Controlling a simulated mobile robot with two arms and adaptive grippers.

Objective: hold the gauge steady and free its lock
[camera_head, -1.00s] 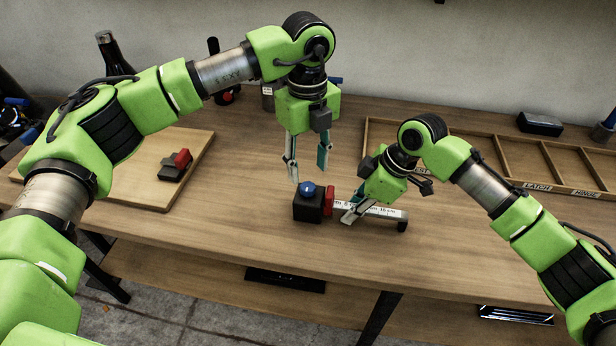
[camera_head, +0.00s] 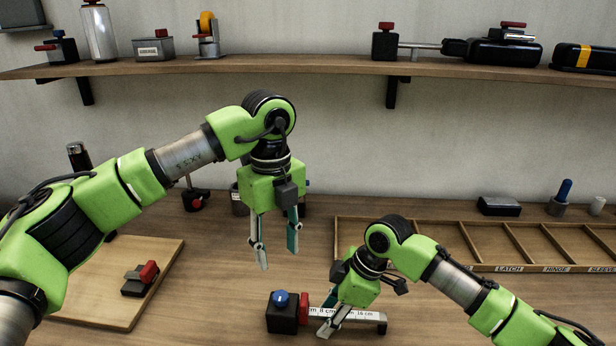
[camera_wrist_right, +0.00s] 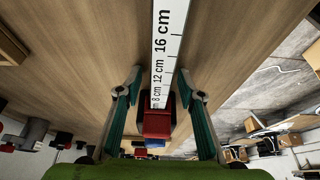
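The gauge lies on the table: a black block (camera_head: 282,320) with a blue knob (camera_head: 281,299) on top, a red part (camera_head: 304,307) at its side and a white ruler (camera_head: 360,315) marked in cm running right to a dark end. My right gripper (camera_head: 327,328) is at the ruler just right of the red part. In the right wrist view its fingers (camera_wrist_right: 159,95) stand apart on both sides of the ruler, with gaps showing. My left gripper (camera_head: 277,250) is open and empty, pointing down above and behind the black block, clear of the knob.
A wooden board (camera_head: 115,290) with a red and black device (camera_head: 140,278) lies left. A labelled compartment tray (camera_head: 455,245) stands behind right. A wall shelf (camera_head: 250,65) carries several devices. The table around the gauge's front is clear.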

